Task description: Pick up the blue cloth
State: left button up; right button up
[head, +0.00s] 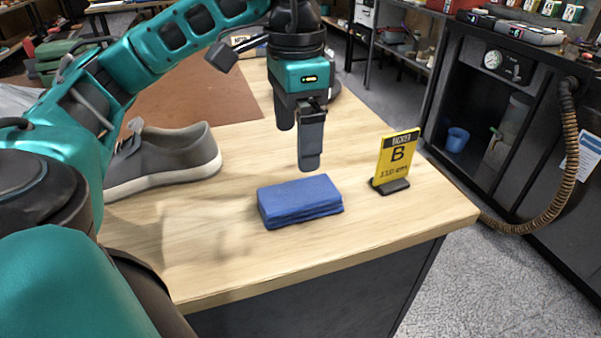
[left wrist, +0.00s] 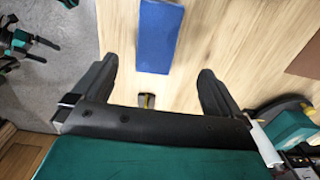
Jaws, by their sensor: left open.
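The blue cloth (head: 300,203) is a folded, flat block lying on the wooden table near its front edge. It also shows in the left wrist view (left wrist: 158,37) at the top middle, ahead of the gap between the fingers. My left gripper (head: 304,140) is open and empty, pointing down above the table. In the head view its fingertips are above the cloth's far side and look apart from it. Its two fingers show spread in the left wrist view (left wrist: 159,76).
A yellow sign (head: 397,155) with a "B" stands right of the cloth, on a dark base. A grey sneaker (head: 180,152) stands to the left, partly behind my left arm. A brown mat (head: 205,105) lies farther back. The table's front edge (head: 330,262) is close to the cloth.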

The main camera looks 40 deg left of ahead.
pick_arm(q)
jog(key=b, duration=0.1)
send_over(300, 192)
jog(key=f, duration=0.5)
jog(key=shift+s+a, duration=0.1)
jog(key=shift+a, duration=0.15)
jog(key=shift+f, duration=0.5)
jog(key=f, duration=0.3)
jog(key=f+b, duration=0.1)
jog(key=f, duration=0.1)
jog(key=shift+d+f, duration=0.1)
jog(key=shift+d, duration=0.15)
pick_arm(e)
jog(key=shift+w+a+f, duration=0.2)
jog(key=shift+a, duration=0.15)
jog(key=shift+w+a+f, duration=0.15)
jog(key=shift+a, duration=0.2)
pick_arm(q)
jog(key=c, duration=1)
